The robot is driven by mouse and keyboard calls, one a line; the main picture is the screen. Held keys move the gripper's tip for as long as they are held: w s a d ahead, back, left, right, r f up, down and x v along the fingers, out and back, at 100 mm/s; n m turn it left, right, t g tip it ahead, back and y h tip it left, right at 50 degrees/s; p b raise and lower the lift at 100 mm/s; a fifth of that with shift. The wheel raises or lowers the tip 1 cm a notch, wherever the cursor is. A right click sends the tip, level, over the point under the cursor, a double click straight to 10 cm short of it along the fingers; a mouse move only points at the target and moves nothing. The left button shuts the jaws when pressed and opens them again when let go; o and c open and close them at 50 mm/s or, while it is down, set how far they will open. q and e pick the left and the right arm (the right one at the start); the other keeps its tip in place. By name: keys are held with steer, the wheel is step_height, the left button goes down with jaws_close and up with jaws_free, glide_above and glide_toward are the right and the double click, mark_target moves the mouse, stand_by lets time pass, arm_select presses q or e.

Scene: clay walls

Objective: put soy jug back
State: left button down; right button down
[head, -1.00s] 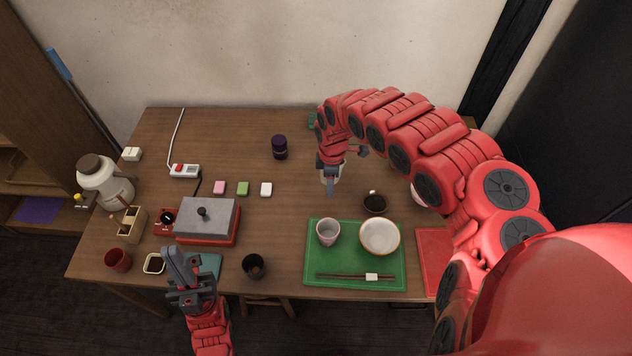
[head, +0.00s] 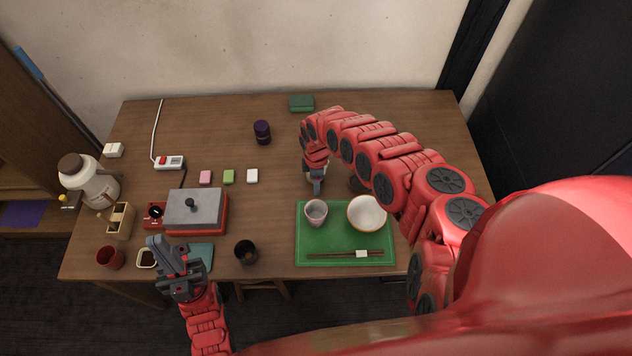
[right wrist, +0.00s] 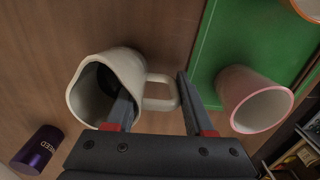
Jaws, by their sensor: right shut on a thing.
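A cream jug (right wrist: 72,98) with a loop handle is in the right wrist view, its wide mouth toward the camera. My right gripper (right wrist: 152,98) is shut on it. One finger lies over the mouth and the other is beyond the handle. In the head view my right gripper (head: 317,186) is just behind the green mat, and a pale bit of the jug (head: 307,171) shows beside it. Whether the jug touches the table is unclear. My left gripper (head: 168,262) is open and empty at the table's front edge, in front of the red grill (head: 222,222).
The green mat (head: 312,246) holds a pinkish cup (head: 316,211), a white bowl (head: 367,213) and chopsticks. A purple shaker (head: 262,132) and green box (head: 301,103) stand farther back. A dark cup (head: 245,252) is at the front.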

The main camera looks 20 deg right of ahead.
steer(key=shift+f, duration=0.25)
steer(key=shift+f, duration=0.1)
steer(key=shift+c, duration=1.4)
jaws_free()
